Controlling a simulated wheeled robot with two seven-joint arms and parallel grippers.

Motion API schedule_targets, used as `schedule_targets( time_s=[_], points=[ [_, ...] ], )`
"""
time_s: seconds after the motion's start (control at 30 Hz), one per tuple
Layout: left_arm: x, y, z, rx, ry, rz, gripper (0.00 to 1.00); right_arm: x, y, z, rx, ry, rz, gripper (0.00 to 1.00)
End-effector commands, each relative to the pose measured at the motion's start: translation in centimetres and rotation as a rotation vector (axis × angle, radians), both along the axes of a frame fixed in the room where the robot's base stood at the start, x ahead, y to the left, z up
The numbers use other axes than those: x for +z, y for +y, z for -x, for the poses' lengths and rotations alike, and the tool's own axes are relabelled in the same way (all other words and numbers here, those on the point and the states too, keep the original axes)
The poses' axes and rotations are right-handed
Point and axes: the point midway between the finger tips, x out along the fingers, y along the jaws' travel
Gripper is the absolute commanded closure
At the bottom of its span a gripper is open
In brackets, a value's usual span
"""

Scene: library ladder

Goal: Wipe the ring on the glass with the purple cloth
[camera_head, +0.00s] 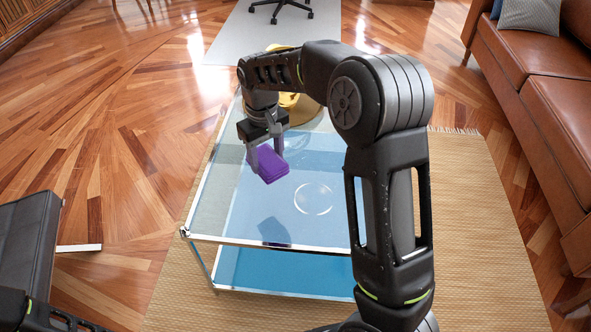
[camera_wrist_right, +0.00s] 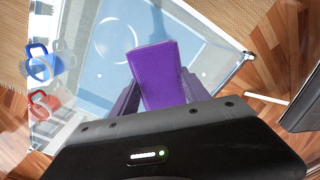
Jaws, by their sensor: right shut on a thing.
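The purple cloth (camera_head: 268,165), a thick folded pad, is between the fingers of my right gripper (camera_head: 266,150), which is shut on it. The cloth also shows in the right wrist view (camera_wrist_right: 158,75). It is held above the glass top (camera_head: 250,205) of a low table, apart from its dark shadow. The ring (camera_head: 313,198), a thin pale circle on the glass, lies to the right of the cloth and nearer me. It also shows in the right wrist view (camera_wrist_right: 112,50), left of the cloth. My left gripper is out of view.
A yellow object (camera_head: 292,103) stands at the table's far end, partly behind my right arm. Blue (camera_wrist_right: 45,65) and red (camera_wrist_right: 40,103) handled objects show in the wrist view. A brown leather sofa (camera_head: 540,110) is right, a black seat (camera_head: 28,240) left.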

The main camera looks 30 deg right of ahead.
Motion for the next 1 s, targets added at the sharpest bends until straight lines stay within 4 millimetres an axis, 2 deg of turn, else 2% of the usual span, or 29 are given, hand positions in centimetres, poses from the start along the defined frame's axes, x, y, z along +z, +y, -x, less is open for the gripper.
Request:
schedule_targets(
  time_s=[0.03, 0.1, 0.2, 0.3, 0.73, 1.0],
  points=[
    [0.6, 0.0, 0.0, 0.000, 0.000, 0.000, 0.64, -1.5, -1.7, 0.7, 0.014, 0.008, 0.000, 0.79],
    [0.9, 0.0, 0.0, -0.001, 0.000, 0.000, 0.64, -3.6, -3.5, 1.4, 0.046, 0.008, -0.001, 0.79],
    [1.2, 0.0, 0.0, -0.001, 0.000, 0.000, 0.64, -5.9, -5.3, 2.4, 0.084, 0.005, -0.005, 0.79],
    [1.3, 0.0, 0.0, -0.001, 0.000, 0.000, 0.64, -7.1, -6.2, 3.0, 0.106, 0.001, -0.005, 0.79],
    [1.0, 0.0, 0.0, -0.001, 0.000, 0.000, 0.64, -7.7, -6.4, 3.0, 0.113, -0.001, -0.004, 0.79],
    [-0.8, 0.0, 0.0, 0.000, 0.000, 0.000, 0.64, -9.8, -6.5, 3.2, 0.112, 0.000, -0.005, 0.79]
  ],
)
